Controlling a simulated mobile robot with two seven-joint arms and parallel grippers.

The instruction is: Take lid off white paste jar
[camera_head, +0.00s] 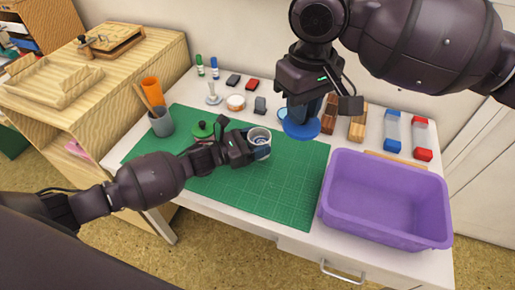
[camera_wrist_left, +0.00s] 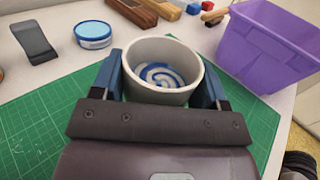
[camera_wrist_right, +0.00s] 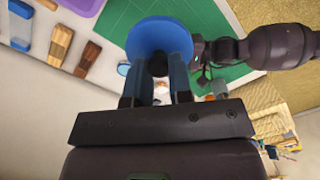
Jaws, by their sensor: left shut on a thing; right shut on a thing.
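The white paste jar (camera_head: 262,138) stands on the green mat, with its lid off. In the left wrist view the jar (camera_wrist_left: 135,50) is open at the top, with a blue and white swirl inside. My left gripper (camera_head: 250,146) is shut on the jar, a finger on each side of its wall. The blue round lid (camera_head: 301,127) is held by my right gripper (camera_head: 302,112), up and to the right of the jar in the head view. In the right wrist view the lid (camera_wrist_right: 158,36) sits at the fingertips, apart from the jar.
A purple bin (camera_head: 385,235) stands at the right of the table. The green cutting mat (camera_head: 285,195) is largely clear in front. Wooden blocks and stamps line the back.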

